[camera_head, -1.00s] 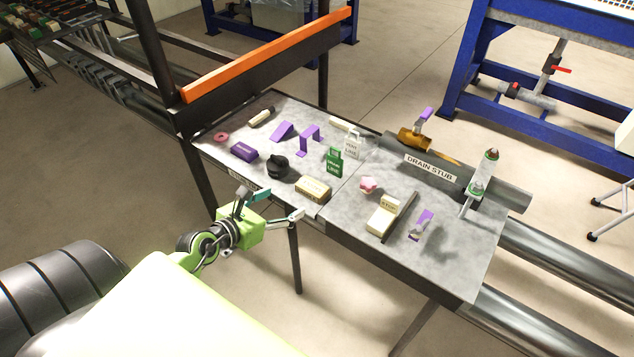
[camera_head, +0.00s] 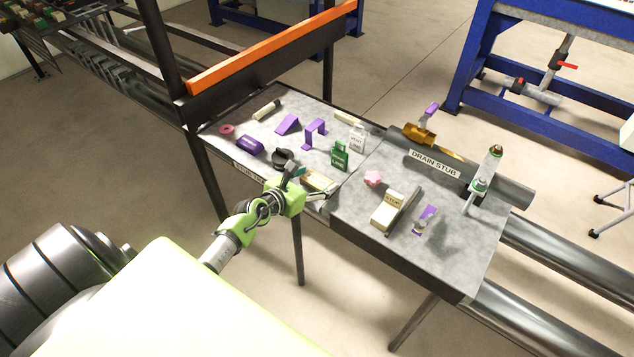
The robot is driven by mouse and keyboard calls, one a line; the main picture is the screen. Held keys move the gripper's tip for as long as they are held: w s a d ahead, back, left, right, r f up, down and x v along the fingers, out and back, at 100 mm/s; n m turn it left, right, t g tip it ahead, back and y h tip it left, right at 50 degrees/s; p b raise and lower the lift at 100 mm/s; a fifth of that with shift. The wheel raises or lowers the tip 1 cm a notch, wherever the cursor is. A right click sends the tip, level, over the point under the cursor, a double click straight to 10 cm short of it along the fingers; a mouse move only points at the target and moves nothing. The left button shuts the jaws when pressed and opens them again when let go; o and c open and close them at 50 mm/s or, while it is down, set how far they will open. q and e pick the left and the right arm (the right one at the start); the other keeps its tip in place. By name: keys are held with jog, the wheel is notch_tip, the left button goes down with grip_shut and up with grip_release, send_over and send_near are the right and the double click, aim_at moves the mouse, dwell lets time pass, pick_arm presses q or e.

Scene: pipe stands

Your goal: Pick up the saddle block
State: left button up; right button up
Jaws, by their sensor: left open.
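My left gripper (camera_head: 312,184), green with teal-tipped fingers, is open at the near edge of the left grey table top (camera_head: 231,145). Its fingers reach over the edge beside a tan box (camera_head: 318,178) and partly cover it. A black rounded item (camera_head: 283,157) lies just beyond the fingers. Several purple pieces lie on the tables: a block (camera_head: 250,147), a wedge (camera_head: 288,124), a bridge shape (camera_head: 314,134) and a small piece (camera_head: 428,213). I cannot tell which piece is the saddle block. The gripper appears empty. My right gripper is out of view.
A green tag (camera_head: 340,155) and a white tag (camera_head: 357,139) stand behind the fingers. A cream box (camera_head: 387,209) and a pink item (camera_head: 373,178) are on the right table. An orange-topped rail (camera_head: 270,48) rises at the back left. The pipe marked DRAIN STUB (camera_head: 512,188) runs along the right.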

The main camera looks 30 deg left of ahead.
pick_arm(q)
jog(key=shift+w+f, duration=0.1)
jog(key=shift+w, duration=0.1)
jog(key=shift+s, duration=0.1)
jog(key=c, duration=0.9)
jog(key=shift+r, duration=0.2)
